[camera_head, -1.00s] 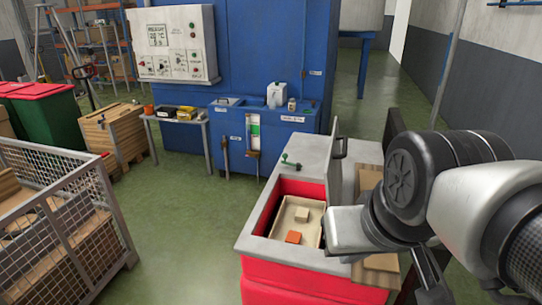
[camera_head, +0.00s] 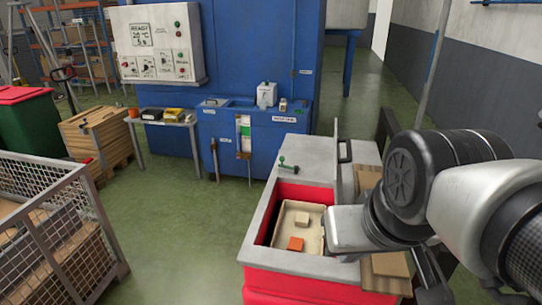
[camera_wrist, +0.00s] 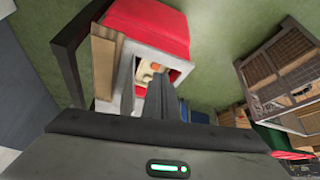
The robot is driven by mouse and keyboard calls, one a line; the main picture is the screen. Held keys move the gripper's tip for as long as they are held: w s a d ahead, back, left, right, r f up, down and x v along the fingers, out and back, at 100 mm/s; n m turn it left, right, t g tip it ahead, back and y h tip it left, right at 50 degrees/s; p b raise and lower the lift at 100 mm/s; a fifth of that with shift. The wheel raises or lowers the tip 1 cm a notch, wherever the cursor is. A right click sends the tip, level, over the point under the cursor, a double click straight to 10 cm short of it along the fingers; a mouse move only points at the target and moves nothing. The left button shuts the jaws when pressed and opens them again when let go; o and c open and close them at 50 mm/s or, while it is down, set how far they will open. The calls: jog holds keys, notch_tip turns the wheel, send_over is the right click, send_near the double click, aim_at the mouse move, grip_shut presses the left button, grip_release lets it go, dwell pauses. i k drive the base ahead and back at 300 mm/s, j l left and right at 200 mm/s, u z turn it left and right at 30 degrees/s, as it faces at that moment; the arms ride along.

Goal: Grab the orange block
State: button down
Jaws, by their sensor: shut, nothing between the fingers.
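The orange block (camera_head: 296,244) lies in a cream tray (camera_head: 315,244) inside the open top of a red, grey-rimmed box (camera_head: 310,282). A tan block (camera_head: 302,219) lies just behind it in the same tray. The orange block also shows in the wrist view (camera_wrist: 156,66), small and partly cut off by the box opening. My gripper (camera_wrist: 161,80) is shut and empty, its fingers pointing towards the box opening and clear of the block. In the head view my arm comes in from the right, and its grey link covers the tray's right side.
A green-knobbed valve (camera_head: 288,164) and a raised lid panel stand at the box's back. A mesh cage (camera_head: 62,230) stands at the left. A blue cabinet (camera_head: 260,70) and a small table (camera_head: 165,122) are behind. Green floor lies free between cage and box.

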aim_at(296, 244)
jog(key=i+j+z, duration=0.25)
jog(key=i+j, duration=0.15)
jog(key=i+j+z, duration=0.25)
jog(key=j, duration=0.35)
jog(key=i+l, duration=0.05)
jog(key=i, duration=0.05)
